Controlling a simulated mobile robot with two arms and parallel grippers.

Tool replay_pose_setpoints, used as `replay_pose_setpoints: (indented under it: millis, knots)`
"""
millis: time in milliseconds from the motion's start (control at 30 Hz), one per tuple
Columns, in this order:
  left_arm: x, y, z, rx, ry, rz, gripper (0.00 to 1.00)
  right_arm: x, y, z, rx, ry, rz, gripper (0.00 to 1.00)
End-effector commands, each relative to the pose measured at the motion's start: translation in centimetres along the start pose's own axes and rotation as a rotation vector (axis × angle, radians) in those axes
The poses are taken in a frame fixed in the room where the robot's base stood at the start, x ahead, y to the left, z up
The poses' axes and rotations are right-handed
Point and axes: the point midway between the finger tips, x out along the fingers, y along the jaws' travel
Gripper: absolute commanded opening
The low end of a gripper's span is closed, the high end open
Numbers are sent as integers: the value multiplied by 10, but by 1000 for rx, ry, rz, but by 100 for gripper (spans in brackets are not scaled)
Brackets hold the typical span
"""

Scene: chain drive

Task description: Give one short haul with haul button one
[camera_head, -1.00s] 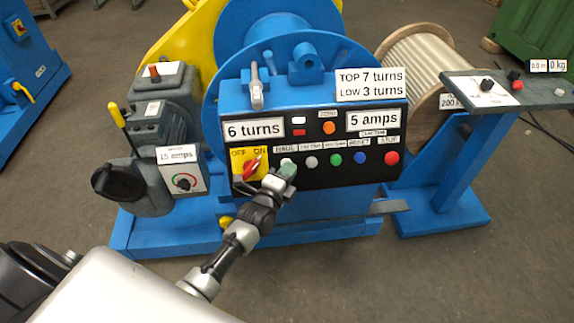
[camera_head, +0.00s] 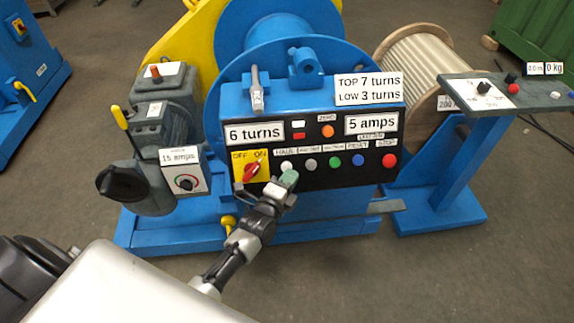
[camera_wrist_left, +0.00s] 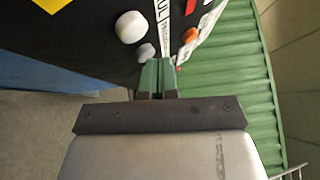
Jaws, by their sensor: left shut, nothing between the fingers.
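The white button (camera_head: 287,166) under the HAUL label sits at the left of the black control panel (camera_head: 310,181), right of the red switch on its yellow plate. My left gripper (camera_head: 289,178) is shut and empty, its green fingertips just below and in front of that button. In the left wrist view the white button (camera_wrist_left: 131,27) is up and left of the shut fingertips (camera_wrist_left: 158,75), with a visible gap. A grey button (camera_wrist_left: 146,51) is nearer the tips there. The right gripper does not show.
The panel also holds grey, green and blue buttons, a red STOP button (camera_head: 389,160) and an orange light (camera_head: 328,131). Signs read 6 turns and 5 amps. A blue drum (camera_head: 275,30) stands behind, a side stand (camera_head: 465,170) at right. Floor in front is clear.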

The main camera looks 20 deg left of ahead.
Motion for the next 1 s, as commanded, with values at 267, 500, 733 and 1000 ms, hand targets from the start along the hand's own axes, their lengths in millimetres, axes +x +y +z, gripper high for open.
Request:
replay_pose_setpoints:
  millis: [267,500,733,1000]
  knots:
    - [-20,-19,-15,-3,0,1,0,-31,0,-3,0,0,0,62]
    - [-26,-21,-19,-1,0,0,0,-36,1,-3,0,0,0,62]
    - [-26,-20,-19,-1,0,0,0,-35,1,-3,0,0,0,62]
    - [-28,-14,-20,-15,2,18,0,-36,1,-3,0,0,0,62]
